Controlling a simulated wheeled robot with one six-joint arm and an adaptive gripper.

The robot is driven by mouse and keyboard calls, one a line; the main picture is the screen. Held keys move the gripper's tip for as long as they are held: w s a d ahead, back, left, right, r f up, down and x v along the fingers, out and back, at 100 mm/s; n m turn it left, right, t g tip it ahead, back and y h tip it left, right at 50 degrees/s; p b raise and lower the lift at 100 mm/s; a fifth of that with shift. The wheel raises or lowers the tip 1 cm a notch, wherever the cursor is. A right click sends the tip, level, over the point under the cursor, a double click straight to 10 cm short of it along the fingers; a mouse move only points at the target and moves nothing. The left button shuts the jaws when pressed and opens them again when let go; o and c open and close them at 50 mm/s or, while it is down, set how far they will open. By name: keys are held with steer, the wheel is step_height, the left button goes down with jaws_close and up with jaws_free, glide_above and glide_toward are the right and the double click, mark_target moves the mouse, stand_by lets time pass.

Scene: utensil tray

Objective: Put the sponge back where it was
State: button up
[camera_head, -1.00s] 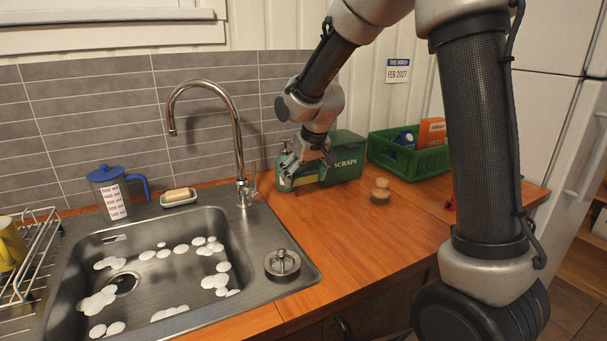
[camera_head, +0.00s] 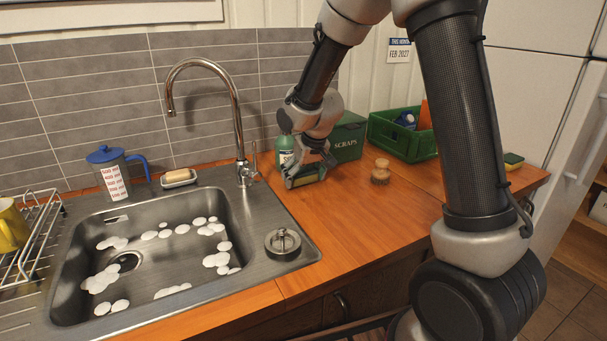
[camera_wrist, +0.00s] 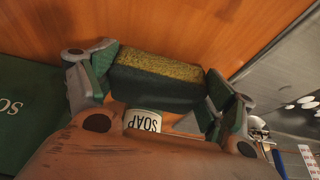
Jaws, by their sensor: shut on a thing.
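My gripper (camera_head: 307,172) is shut on a sponge (camera_wrist: 155,80), which has a yellow face and a dark green face. In the wrist view the sponge lies crosswise between the two fingertips (camera_wrist: 160,85). In the head view the gripper hides most of it, low over the wooden counter in front of the green soap bottle (camera_head: 285,150). I cannot tell whether the sponge touches the counter. The bottle's white SOAP label (camera_wrist: 143,121) shows in the wrist view, just beside the sponge. A second yellow and dark sponge (camera_head: 513,161) lies at the counter's right end.
The green scraps box (camera_head: 346,138) stands close to the right of the gripper. A wooden brush (camera_head: 380,171) stands in front, and a green crate (camera_head: 385,133) behind. The sink (camera_head: 240,225) and tap (camera_head: 238,125) are on the left. The counter's front middle is clear.

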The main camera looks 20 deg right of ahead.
steer(key=shift+f, duration=0.5)
steer(key=o, duration=1.1)
steer(key=shift+o, duration=0.2)
steer(key=a+v, duration=0.1)
steer(key=v, duration=1)
steer(key=s+d+r, duration=0.2)
steer(key=s+d, duration=0.3)
steer(key=s, duration=0.4)
steer(key=s+d+r+m, duration=0.1)
steer(key=s+d+r, duration=0.2)
steer(key=s, duration=0.7)
steer(key=s+d+r+m+h, duration=0.1)
steer(key=s+d+r, duration=0.2)
steer(key=s+d, duration=0.3)
steer(key=shift+s+d, duration=0.3)
steer(key=shift+s, duration=1.35)
